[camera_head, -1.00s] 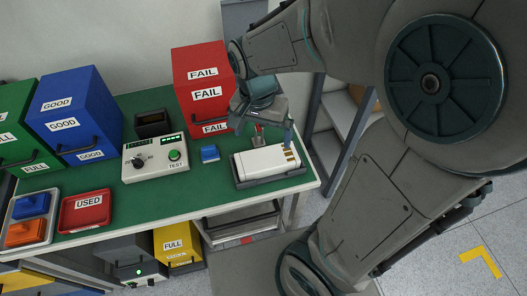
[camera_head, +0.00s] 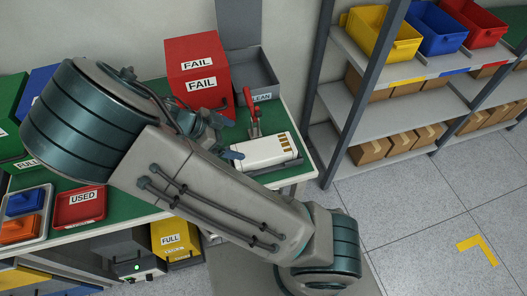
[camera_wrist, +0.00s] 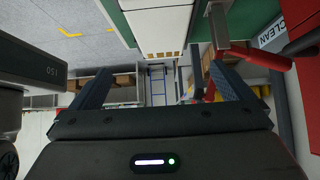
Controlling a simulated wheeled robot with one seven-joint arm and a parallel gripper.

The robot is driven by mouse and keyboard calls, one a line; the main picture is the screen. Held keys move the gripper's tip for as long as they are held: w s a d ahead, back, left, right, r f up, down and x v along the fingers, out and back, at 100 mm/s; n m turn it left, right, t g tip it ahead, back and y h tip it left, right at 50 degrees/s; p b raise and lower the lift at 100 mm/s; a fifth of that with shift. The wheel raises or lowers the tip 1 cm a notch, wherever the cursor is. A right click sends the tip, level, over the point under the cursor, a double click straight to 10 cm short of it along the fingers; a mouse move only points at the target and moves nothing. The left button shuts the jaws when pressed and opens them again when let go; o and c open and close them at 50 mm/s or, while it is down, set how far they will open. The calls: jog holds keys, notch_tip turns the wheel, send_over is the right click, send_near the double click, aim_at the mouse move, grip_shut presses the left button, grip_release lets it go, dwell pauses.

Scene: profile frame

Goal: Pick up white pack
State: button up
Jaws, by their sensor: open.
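The white pack (camera_head: 268,151) lies flat near the right end of the green bench, with gold contacts at its right end. Most of the gripper is hidden behind my arm there.
A red-handled clamp (camera_head: 253,108) stands right behind the pack. A red FAIL bin (camera_head: 199,70) and a grey CLEAN bin (camera_head: 266,82) stand behind. A red USED tray (camera_head: 80,207) is at left. Shelves (camera_head: 420,95) stand to the right, with open floor before them.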

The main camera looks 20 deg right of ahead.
jog(key=p, duration=0.1)
send_near(264, 148)
jog(key=x, duration=0.4)
jog(key=shift+s, duration=0.2)
jog(key=shift+p+x, duration=0.75)
jog(key=shift+x, duration=1.45)
jog(key=shift+w+a, duration=0.1)
jog(key=shift+w, duration=0.05)
jog(key=c, duration=1.3)
jog(key=shift+r, duration=0.1)
jog(key=shift+r, duration=0.45)
notch_tip(264, 148, up, 3)
jog(key=shift+r+b, duration=0.1)
jog(key=shift+b, duration=0.6)
jog(key=s+d+r, duration=0.2)
jog(key=s, duration=0.1)
jog(key=s+d+r, duration=0.2)
jog(key=s, duration=0.1)
jog(key=s+d+r, duration=0.2)
jog(key=s+d, duration=0.1)
jog(key=shift+s+r, duration=0.15)
jog(key=shift+r, duration=0.2)
